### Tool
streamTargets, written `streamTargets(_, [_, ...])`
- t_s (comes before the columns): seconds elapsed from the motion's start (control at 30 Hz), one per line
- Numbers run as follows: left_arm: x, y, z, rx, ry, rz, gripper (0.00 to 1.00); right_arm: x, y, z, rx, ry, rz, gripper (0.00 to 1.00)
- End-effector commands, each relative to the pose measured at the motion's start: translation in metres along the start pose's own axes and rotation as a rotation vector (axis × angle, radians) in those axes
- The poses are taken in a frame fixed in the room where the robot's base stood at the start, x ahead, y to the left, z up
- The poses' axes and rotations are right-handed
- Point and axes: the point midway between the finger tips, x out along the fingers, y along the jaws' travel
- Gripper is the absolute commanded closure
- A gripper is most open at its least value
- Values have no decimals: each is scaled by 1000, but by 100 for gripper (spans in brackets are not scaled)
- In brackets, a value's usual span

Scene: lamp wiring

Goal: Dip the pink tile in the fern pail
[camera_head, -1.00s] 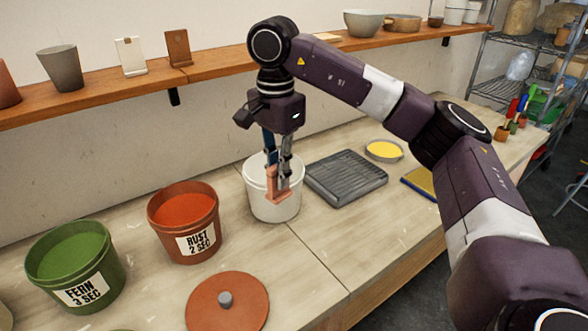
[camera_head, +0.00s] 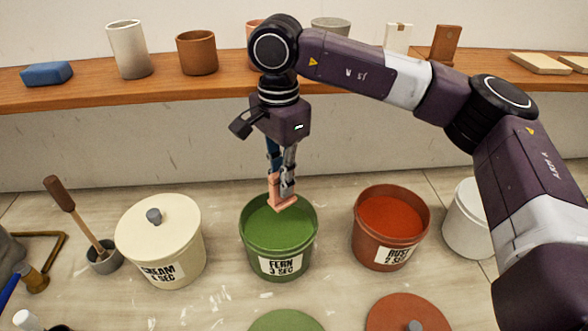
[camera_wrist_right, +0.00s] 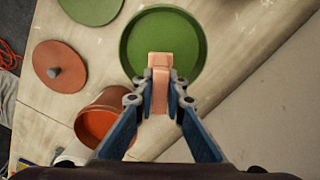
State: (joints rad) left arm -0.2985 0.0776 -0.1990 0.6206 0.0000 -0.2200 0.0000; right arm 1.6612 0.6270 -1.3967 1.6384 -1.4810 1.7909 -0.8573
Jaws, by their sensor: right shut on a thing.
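The fern pail (camera_head: 278,268) is green, open and full of green glaze, with a label reading "FERN 3 SEC". It also shows in the right wrist view (camera_wrist_right: 190,28). My right gripper (camera_head: 282,176) is shut on the pink tile (camera_head: 283,202), an L-shaped piece. The tile hangs over the pail's opening; whether its lower end touches the glaze I cannot tell. In the right wrist view the tile (camera_wrist_right: 161,75) sits between the two fingers (camera_wrist_right: 160,103), over the near part of the opening. My left gripper is not in view.
The rust pail (camera_head: 390,240) stands open on the right, with a white bucket (camera_head: 462,225) beyond it. The lidded cream pail (camera_head: 162,245) stands on the left. A green lid (camera_head: 285,322) and a rust lid (camera_head: 405,315) lie in front. A shelf (camera_head: 215,90) runs behind.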

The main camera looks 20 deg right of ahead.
Motion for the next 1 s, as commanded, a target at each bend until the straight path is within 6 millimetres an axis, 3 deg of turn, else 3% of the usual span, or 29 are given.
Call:
streamTargets(0.63, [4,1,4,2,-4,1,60,2,0,6,-4,0,2,100])
streamTargets(1.0, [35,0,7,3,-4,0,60,39,0,5,-4,0,3,100])
